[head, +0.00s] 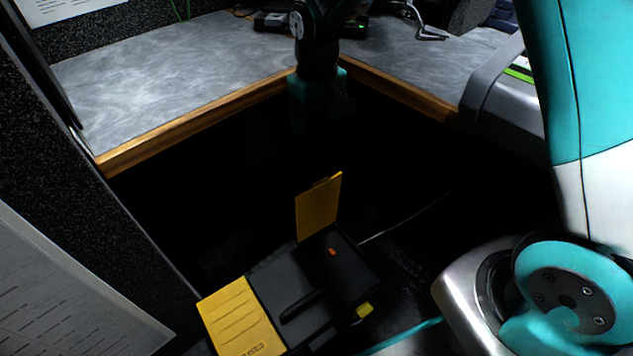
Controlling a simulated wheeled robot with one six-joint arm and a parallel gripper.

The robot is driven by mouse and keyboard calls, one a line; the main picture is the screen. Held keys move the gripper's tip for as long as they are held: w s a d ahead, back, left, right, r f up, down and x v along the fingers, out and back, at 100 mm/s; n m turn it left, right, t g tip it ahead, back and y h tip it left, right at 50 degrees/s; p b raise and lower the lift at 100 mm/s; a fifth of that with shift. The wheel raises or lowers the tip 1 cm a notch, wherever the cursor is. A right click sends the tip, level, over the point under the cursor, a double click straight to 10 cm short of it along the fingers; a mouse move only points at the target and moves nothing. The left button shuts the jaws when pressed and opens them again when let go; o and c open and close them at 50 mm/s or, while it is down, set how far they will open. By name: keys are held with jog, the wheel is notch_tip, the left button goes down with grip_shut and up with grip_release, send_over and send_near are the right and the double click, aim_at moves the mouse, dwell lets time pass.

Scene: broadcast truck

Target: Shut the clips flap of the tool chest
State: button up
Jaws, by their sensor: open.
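The tool chest (300,306) is black and sits low in the dark space beneath the counter. A plain yellow flap (318,208) stands nearly upright at its far end, open, beside a dark part with a small orange-red spot. No label shows on this flap, so I cannot read whether it is the clips flap. A second yellow flap (241,318), lettered "FUSES", lies flat at the near left end. My gripper (328,112) hangs at top centre, apart from the chest and above the upright flap in the picture. It is open; its dark fingers are hard to make out.
A grey counter (170,72) with a wooden edge runs across the back, with small devices on it. A dark panel stands at left. A grey machine (505,92) is at right. A thin pale cable (410,215) lies right of the chest. My arm fills the right side.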

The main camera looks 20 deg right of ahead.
aim_at(319, 180)
jog(key=f+b, duration=0.2)
jog(key=f, duration=0.3)
jog(key=f+b, duration=0.2)
jog(key=f, duration=0.4)
jog(key=f+b, duration=0.2)
jog(key=f, duration=0.4)
jog(key=shift+d, duration=0.35)
jog(key=c, duration=1.3)
jog(key=shift+s+a, duration=0.1)
